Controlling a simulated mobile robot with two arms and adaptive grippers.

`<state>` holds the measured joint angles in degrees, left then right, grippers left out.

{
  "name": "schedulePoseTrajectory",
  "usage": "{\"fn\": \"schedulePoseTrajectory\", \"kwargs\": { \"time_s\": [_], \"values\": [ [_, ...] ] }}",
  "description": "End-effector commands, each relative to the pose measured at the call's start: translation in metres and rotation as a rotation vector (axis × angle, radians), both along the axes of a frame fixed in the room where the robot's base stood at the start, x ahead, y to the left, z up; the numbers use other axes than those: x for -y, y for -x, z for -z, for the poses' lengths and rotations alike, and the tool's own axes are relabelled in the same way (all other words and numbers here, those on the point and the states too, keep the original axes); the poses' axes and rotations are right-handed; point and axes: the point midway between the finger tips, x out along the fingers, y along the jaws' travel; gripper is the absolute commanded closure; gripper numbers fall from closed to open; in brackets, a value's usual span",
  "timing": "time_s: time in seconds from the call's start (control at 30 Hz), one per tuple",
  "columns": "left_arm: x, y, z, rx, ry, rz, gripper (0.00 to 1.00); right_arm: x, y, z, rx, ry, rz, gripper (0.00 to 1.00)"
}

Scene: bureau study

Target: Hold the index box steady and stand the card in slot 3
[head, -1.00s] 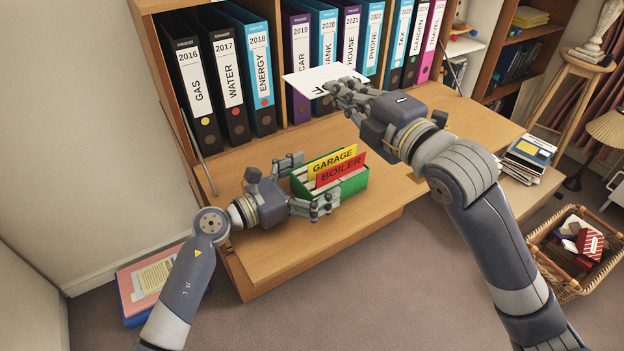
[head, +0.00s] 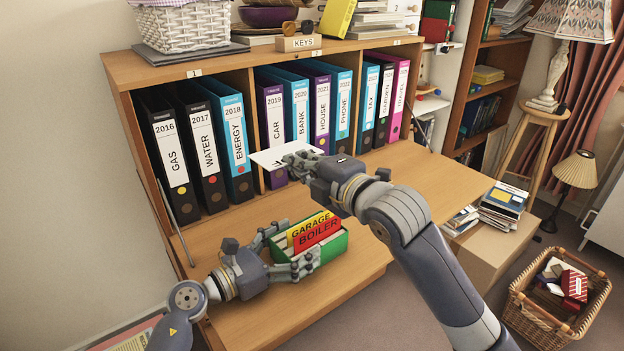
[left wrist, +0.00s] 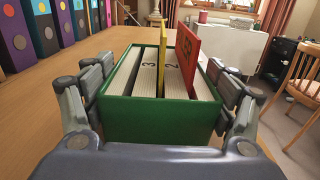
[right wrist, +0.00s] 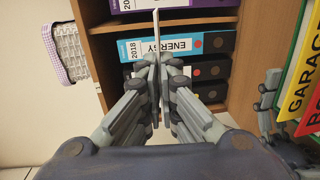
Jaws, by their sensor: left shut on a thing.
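The green index box (head: 331,247) sits on the desk flap, with a yellow GARAGE card (head: 309,226) and a red BOILER card (head: 320,233) standing in it. In the left wrist view, the box (left wrist: 160,122) shows dividers marked 3 and 2; the yellow card stands between them and the red card right of the 2. My left gripper (head: 283,254) is shut around the box, fingers on two opposite sides. My right gripper (head: 300,165) is shut on a white card (head: 268,157), held above the desk, behind and above the box. In the right wrist view the card (right wrist: 156,40) shows edge-on between the fingertips.
A row of upright binders (head: 235,145) fills the shelf behind the desk flap (head: 419,185). The flap is clear right of the box. A wicker basket (head: 535,322) stands on the floor at right, near stacked papers (head: 503,200).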

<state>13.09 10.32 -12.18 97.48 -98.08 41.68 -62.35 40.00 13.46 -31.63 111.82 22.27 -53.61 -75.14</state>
Motion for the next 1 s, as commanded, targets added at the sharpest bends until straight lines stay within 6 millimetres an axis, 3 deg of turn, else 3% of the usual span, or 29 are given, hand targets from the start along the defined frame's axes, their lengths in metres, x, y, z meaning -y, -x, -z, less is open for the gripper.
{"fn": "schedulePoseTrajectory", "kwargs": {
  "time_s": [0.1, 0.27, 0.37, 0.67, 1.0],
  "values": [
    [0.0, 0.0, 0.0, -0.001, -0.001, 0.001, 0.64, -0.027, -0.022, 0.013, -0.116, 0.082, -0.012, 1.0],
    [0.0, 0.0, 0.0, -0.001, -0.001, 0.0, 0.64, -0.035, -0.024, 0.014, -0.277, 0.205, -0.051, 1.0],
    [0.0, 0.0, 0.0, -0.001, -0.001, 0.0, 0.64, -0.034, -0.02, 0.01, -0.378, 0.289, -0.086, 1.0],
    [0.0, 0.0, 0.0, -0.001, -0.001, 0.0, 0.64, -0.023, -0.013, 0.024, -0.689, 0.607, -0.208, 1.0],
    [0.0, 0.0, 0.0, -0.001, -0.001, 0.0, 0.64, -0.006, -0.008, 0.035, -0.969, 0.822, -0.162, 1.0]
  ]
}}
